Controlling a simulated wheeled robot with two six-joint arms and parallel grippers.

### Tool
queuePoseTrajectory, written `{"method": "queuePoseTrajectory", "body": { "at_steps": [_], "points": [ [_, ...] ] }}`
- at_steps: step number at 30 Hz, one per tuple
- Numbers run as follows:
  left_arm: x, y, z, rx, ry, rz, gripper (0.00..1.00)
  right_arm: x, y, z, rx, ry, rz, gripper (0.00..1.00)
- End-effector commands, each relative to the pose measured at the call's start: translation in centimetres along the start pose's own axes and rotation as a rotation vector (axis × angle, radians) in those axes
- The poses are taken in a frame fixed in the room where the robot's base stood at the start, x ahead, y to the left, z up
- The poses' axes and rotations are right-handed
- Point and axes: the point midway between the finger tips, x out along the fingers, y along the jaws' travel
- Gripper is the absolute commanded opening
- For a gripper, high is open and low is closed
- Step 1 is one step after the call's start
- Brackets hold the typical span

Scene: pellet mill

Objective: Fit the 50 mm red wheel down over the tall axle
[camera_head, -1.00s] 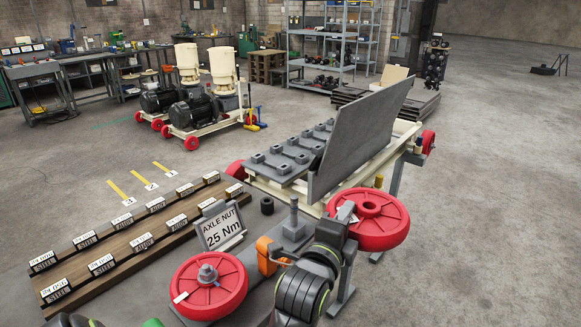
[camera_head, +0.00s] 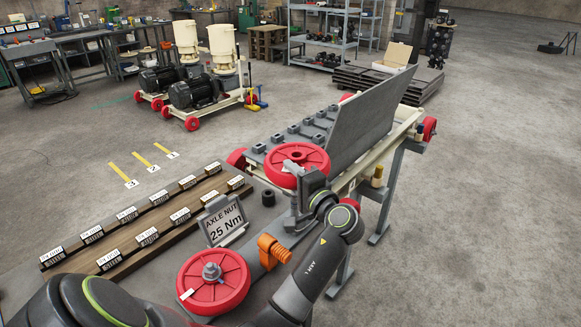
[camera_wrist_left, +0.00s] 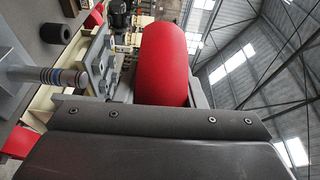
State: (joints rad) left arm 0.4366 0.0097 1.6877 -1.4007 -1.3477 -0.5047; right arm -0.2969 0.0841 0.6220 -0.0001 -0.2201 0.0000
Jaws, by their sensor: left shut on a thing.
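My left gripper (camera_head: 312,183) is shut on a red wheel (camera_head: 296,155), gripping it at its near edge. The wheel lies roughly flat, its hub facing up, in the head view. In the left wrist view the wheel (camera_wrist_left: 165,62) shows edge-on beyond the gripper. The tall axle (camera_wrist_left: 45,75), a grey post with bluish rings, stands at the left of that view. The wheel is apart from its tip, on the higher side. In the head view my gripper and arm largely hide the axle. I cannot tell whether the hub is centred over it. My right gripper is not in view.
Another red wheel (camera_head: 213,281) with a nut sits at the bench front. An axle nut sign (camera_head: 224,221), dark ring (camera_head: 268,197) and orange part (camera_head: 273,248) are close by. A tilted grey plate (camera_head: 370,122) stands behind the held wheel. Labelled steel blocks line wooden boards at left.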

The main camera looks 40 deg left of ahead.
Motion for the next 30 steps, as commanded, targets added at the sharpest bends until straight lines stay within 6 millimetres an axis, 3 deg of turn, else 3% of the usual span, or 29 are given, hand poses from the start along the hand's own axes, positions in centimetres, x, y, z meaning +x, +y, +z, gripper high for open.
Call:
{"method": "queuePoseTrajectory", "body": {
  "at_steps": [3, 23, 30],
  "points": [
    [0.3, -1.0, 0.2, -0.005, -0.04, -0.007, 0.0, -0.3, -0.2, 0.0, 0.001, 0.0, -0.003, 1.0],
    [0.2, -1.2, 0.2, 0.03, -0.046, -0.004, 0.0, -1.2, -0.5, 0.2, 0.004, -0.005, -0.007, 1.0],
    [0.2, 0.9, 0.3, 0.034, -0.046, -0.004, 0.0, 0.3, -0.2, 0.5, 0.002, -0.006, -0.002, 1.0]
  ]
}}
